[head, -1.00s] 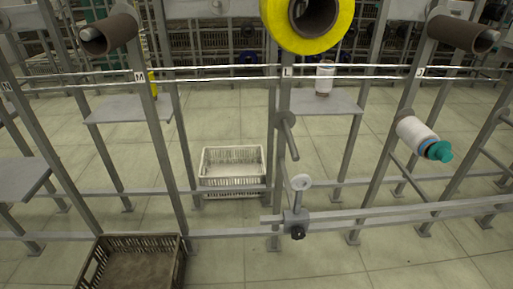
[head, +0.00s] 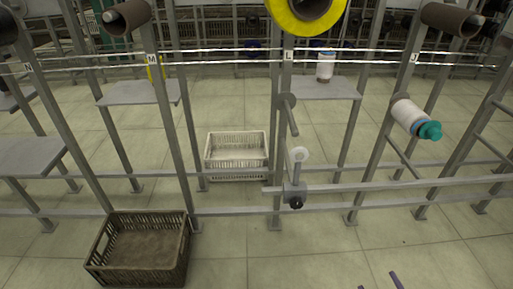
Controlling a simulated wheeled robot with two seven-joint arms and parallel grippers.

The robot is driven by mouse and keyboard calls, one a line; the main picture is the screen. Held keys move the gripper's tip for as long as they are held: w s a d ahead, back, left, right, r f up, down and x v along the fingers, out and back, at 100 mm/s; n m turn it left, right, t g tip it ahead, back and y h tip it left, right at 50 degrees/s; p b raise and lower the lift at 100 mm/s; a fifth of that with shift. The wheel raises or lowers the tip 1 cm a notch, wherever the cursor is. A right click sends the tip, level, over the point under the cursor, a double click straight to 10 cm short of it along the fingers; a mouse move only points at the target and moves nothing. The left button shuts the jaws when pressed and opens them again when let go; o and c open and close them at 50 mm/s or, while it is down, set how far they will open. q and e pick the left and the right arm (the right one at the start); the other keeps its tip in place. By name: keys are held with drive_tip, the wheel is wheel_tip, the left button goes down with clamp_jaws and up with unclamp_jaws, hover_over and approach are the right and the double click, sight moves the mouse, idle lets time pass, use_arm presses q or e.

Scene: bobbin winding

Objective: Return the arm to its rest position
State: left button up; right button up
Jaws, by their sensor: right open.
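My right gripper (head: 380,281) shows only as two purple fingertips at the bottom edge of the head view, right of centre. The tips are apart with bare floor between them, so it is open and empty. The rest of that arm is out of frame. My left gripper is not in view. A white bobbin with a teal end (head: 415,120) sits on a tilted peg on the right of the rack, well away from the fingertips.
The metal rack (head: 350,192) spans the view, with a yellow bobbin (head: 277,18) at top centre. A white-banded bobbin (head: 326,67) stands on a shelf. A dark crate (head: 184,248) and a white crate (head: 237,175) are on the floor. The front right floor is clear.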

drive_tip(key=d+r+n, duration=0.3)
drive_tip(key=d, duration=0.4)
drive_tip(key=s+d+f+m+g+h, duration=0.2)
drive_tip(key=s+d+f+g, duration=0.15)
drive_tip(key=s+f, duration=0.3)
drive_tip(key=s+d+f+m+g+h, duration=0.2)
drive_tip(key=s+d+f+g, duration=0.1)
drive_tip(key=s+f+g, duration=0.3)
drive_tip(key=s+d+f+m+g+h, duration=0.25)
drive_tip(key=s+g, duration=0.25)
drive_tip(key=s, duration=0.8)
drive_tip(key=s+d+f+m+g+h, duration=0.1)
drive_tip(key=s+d+f+g, duration=0.3)
drive_tip(key=s, duration=0.8)
drive_tip(key=s+a+f+m+y, duration=0.1)
drive_tip(key=a+f+y, duration=0.15)
drive_tip(key=a, duration=1.05)
drive_tip(key=s+a+f+m+y, duration=0.1)
drive_tip(key=s+a+f+y, duration=0.15)
drive_tip(key=a, duration=0.95)
use_arm(q)
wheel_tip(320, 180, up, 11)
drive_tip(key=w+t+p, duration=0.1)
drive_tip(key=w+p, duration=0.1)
drive_tip(key=p, duration=0.9)
use_arm(e)
drive_tip(key=w+r, duration=0.3)
drive_tip(key=r, duration=0.7)
drive_tip(key=shift+w+a, duration=0.35)
